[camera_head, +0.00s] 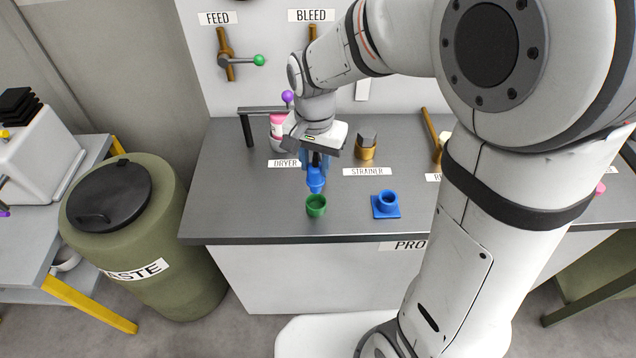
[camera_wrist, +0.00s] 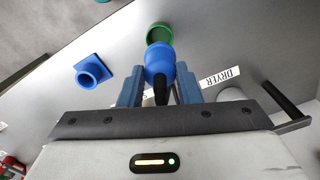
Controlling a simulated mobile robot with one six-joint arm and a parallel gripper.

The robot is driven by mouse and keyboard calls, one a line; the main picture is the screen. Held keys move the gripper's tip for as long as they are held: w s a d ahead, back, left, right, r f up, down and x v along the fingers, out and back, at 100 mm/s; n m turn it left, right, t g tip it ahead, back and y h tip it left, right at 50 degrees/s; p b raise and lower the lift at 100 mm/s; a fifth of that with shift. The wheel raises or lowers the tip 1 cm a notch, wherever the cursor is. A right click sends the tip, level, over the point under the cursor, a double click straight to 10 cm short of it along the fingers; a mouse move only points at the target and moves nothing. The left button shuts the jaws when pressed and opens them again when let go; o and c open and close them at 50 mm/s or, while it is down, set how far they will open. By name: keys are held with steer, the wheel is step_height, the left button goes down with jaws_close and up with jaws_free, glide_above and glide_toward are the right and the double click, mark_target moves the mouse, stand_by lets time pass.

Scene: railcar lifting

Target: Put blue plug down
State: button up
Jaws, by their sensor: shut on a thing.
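The blue plug (camera_head: 316,179) is held by my gripper (camera_head: 316,163) above the grey bench, just behind and above a green cup-like fitting (camera_head: 316,205). In the wrist view, the blue plug (camera_wrist: 160,62) sits between the two blue fingers of my gripper (camera_wrist: 160,80), which are shut on it. The plug overlaps the green fitting (camera_wrist: 159,34) in that view. A blue socket on a square base (camera_head: 386,204) stands empty to the right on the bench; it also shows in the wrist view (camera_wrist: 91,73).
The DRYER label (camera_head: 285,163) and STRAINER label (camera_head: 367,171) lie behind on the bench (camera_head: 225,200). A brass and dark fitting (camera_head: 366,146) and a pink-and-white container (camera_head: 278,128) stand farther back. A green WASTE drum (camera_head: 150,235) is left of the bench. The bench's front left is clear.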

mark_target(316, 183)
step_height(316, 183, down, 3)
steer(key=shift+f, duration=1.8)
steer(key=shift+f, duration=0.15)
steer(key=o, duration=1)
step_height(316, 183, up, 12)
steer(key=shift+d+r, duration=0.1)
steer(key=shift+r, duration=0.1)
steer(key=s+d+r+n+t, duration=0.2)
steer(key=s+d+n, duration=0.3)
steer(key=s+d, duration=0.7)
steer(key=shift+s+d+r+t, duration=0.15)
steer(key=shift+s+d+t, duration=0.2)
steer(key=shift+t, duration=0.35)
